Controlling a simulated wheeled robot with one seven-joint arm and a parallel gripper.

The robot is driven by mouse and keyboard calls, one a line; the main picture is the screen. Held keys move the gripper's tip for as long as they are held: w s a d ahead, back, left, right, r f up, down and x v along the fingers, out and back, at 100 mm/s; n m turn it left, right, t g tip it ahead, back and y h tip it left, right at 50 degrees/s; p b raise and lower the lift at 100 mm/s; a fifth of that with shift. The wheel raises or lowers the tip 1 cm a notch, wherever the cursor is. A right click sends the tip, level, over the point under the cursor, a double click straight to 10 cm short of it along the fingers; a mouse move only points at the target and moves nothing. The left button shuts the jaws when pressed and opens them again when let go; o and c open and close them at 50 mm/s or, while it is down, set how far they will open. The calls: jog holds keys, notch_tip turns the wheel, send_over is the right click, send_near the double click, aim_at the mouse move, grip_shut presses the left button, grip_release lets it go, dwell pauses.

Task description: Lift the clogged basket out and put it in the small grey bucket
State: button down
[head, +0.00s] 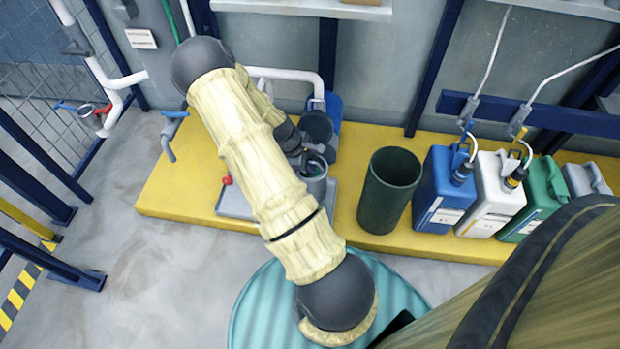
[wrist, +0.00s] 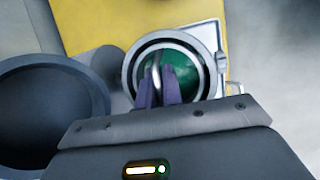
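The clogged basket (wrist: 190,68) shows green inside a round, light-rimmed grey housing (wrist: 130,72) in the wrist view. A thin metal loop handle (wrist: 156,72) stands over it. My gripper (wrist: 157,78) is over the basket, its two dark fingers close together with the handle between them. The basket appears still seated within the housing's rim. In the head view the grey housing (head: 314,190) stands at the end of my arm, partly hidden by it. A large dark grey round bucket (wrist: 55,68) is left of the housing in the wrist view; I cannot tell whether it is the small grey bucket.
A tall dark green bin (head: 375,200) stands on the yellow platform (head: 180,185) in the head view. A teal drum (head: 260,300) is in front. Pipes run along the wall.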

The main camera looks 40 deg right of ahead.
jog(key=shift+r, duration=0.15)
notch_tip(320, 180, up, 18)
jog(key=p, duration=1)
jog(key=shift+f, duration=0.2)
jog(key=shift+f+b, duration=0.9)
jog(key=shift+f, duration=1.3)
